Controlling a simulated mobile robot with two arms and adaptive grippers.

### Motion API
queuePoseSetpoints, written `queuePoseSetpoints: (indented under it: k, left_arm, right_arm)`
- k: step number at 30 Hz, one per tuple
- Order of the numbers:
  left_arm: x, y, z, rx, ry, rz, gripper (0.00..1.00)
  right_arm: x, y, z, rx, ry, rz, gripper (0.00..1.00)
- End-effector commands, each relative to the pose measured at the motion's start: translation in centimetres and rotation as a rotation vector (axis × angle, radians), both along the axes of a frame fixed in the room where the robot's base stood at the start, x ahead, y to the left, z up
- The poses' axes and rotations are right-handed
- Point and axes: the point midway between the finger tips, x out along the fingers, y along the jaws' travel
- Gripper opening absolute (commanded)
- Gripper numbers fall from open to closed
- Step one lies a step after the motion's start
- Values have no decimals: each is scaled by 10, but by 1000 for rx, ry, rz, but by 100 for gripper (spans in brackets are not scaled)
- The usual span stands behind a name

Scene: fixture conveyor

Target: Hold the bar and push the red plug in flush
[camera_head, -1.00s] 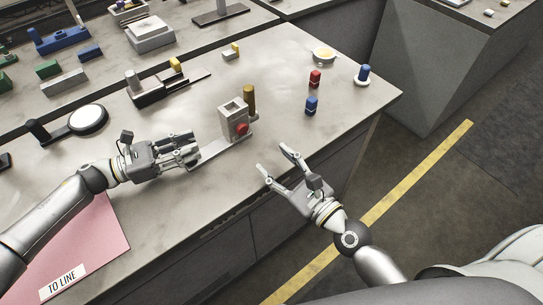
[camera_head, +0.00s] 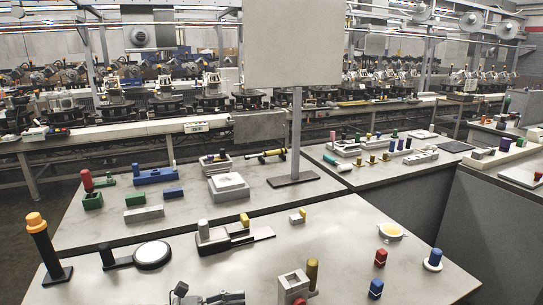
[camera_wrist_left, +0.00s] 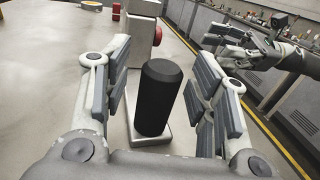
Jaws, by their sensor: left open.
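A grey block (camera_head: 291,286) with a square hole on top stands at the bottom of the head view, and the red plug (camera_head: 299,301) shows on its front at the picture edge. In the left wrist view the red plug (camera_wrist_left: 157,37) sticks out of the block's side (camera_wrist_left: 141,40). A black upright bar (camera_wrist_left: 158,98) stands on a light metal plate (camera_wrist_left: 133,112) joined to the block. My left gripper (camera_wrist_left: 158,85) is open, its fingers on either side of the black bar with gaps. My right gripper (camera_wrist_left: 222,40) is open and empty beyond it, to the right.
A brass cylinder (camera_head: 312,275) stands beside the block. Red (camera_head: 381,257) and blue (camera_head: 376,288) plugs and a blue peg on a white base (camera_head: 433,260) stand to the right. A white round disc (camera_head: 152,255) lies at left. The table's right edge is near.

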Motion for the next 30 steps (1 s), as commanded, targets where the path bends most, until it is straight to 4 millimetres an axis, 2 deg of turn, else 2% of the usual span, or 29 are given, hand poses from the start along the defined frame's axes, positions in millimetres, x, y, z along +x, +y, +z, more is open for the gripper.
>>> queuePoseSetpoints:
  k: [9, 15, 21, 30]
  left_arm:
    - [-9, 63, -2, 4, 3, 5, 53]
    - [-15, 97, -2, 3, 2, 3, 53]
    - [-17, 112, -1, 2, 1, 1, 53]
    - [-18, 113, -1, 2, 1, 1, 53]
  right_arm:
    - [0, 0, 0, 0, 0, 0, 50]
    - [0, 0, 0, 0, 0, 0, 50]
    - [0, 0, 0, 0, 0, 0, 50]
    - [0, 0, 0, 0, 0, 0, 50]
